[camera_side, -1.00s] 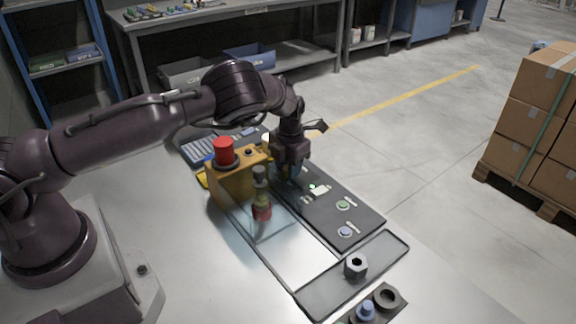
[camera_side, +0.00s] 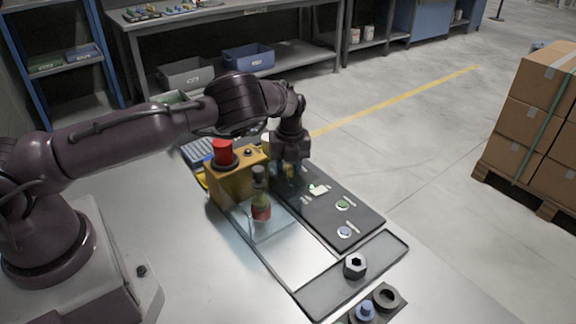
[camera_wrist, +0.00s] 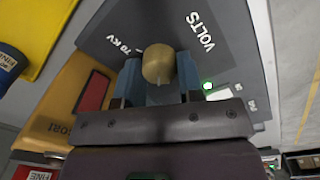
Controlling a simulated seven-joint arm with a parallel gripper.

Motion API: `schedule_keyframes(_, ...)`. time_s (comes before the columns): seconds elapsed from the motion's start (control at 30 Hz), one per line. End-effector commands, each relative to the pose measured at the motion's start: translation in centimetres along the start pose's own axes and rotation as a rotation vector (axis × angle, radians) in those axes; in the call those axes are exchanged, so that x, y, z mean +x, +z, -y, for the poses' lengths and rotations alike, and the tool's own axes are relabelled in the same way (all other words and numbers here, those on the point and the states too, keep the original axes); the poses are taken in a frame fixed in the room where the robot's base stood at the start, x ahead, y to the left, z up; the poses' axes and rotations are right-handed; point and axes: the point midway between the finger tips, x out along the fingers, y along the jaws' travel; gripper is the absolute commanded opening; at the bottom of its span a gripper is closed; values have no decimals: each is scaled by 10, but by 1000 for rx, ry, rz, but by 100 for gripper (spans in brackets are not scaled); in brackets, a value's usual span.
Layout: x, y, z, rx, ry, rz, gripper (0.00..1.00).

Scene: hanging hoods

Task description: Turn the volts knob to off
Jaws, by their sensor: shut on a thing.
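The volts knob is a rounded brass-coloured knob (camera_wrist: 158,62) on a dark grey panel (camera_wrist: 110,38), seen in the wrist view beside the printed words "VOLTS" and "70 KV". My gripper (camera_wrist: 159,78) is shut on the knob, with one blue-grey finger on each side of it. A small mark shows on the knob's lower edge, but its exact setting is hard to read. In the side view my gripper (camera_side: 289,182) points down onto the far part of the panel (camera_side: 330,222), and it hides the knob there.
A yellow box with a red button (camera_side: 223,150) stands left of my gripper. A bottle-like object (camera_side: 261,196) stands just in front.

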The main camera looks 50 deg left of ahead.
Motion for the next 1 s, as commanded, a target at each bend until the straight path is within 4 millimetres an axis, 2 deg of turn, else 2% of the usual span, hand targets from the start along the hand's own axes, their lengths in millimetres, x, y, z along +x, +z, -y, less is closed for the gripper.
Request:
schedule_keyframes(0.4,0,-1,-1,-172,6,-15,11)
schedule_keyframes(0.93,0,-1,-1,-192,5,-17,11)
schedule_keyframes(0.97,0,-1,-1,-192,5,-17,42)
schedule_keyframes(1.0,0,-1,-1,-192,5,-17,51)
